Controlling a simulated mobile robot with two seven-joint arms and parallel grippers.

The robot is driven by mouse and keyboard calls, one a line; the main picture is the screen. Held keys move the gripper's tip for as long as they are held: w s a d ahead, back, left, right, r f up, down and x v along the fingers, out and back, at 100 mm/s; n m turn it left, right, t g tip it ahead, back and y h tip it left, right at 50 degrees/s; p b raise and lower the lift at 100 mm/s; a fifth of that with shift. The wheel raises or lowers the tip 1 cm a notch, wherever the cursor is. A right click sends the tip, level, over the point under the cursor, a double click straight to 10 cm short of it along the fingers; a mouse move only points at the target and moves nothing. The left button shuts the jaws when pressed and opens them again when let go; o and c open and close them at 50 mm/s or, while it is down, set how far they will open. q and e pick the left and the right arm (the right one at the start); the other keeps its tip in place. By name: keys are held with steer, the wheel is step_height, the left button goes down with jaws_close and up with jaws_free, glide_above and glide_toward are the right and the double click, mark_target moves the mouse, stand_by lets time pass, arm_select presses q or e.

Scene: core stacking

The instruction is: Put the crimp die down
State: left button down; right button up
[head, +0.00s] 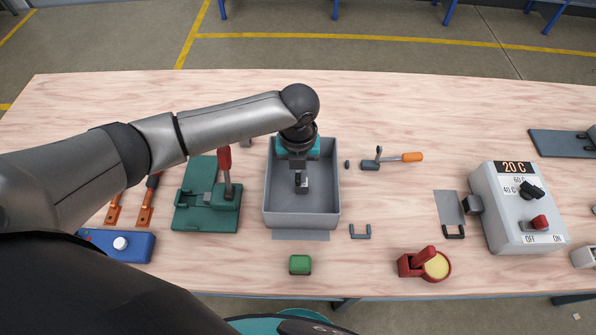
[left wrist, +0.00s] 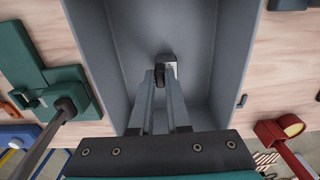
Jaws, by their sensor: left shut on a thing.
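My left gripper (head: 301,182) reaches down inside the grey tray (head: 269,205). It is shut on a small dark piece, which I take to be the crimp die (left wrist: 160,75), seen between the fingertips in the left wrist view. A small grey block with a pale face (left wrist: 171,66) shows right at the fingertips, against or just beyond the die. The fingers hide part of both, and I cannot tell whether the die touches the tray floor. My right gripper is not in view.
A green press with a red-handled lever (head: 206,205) stands left of the tray. An orange-handled tool (head: 400,158) lies to the right, and a control box (head: 515,215) stands farther right. Bare table lies behind the tray.

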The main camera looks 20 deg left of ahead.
mark_target(298, 177)
arm_select(q)
steer(key=shift+f, duration=0.1)
steer(key=c, duration=0.9)
jaws_free()
step_height(298, 177, up, 12)
steer(key=p, duration=0.1)
steer(key=shift+r, duration=0.2)
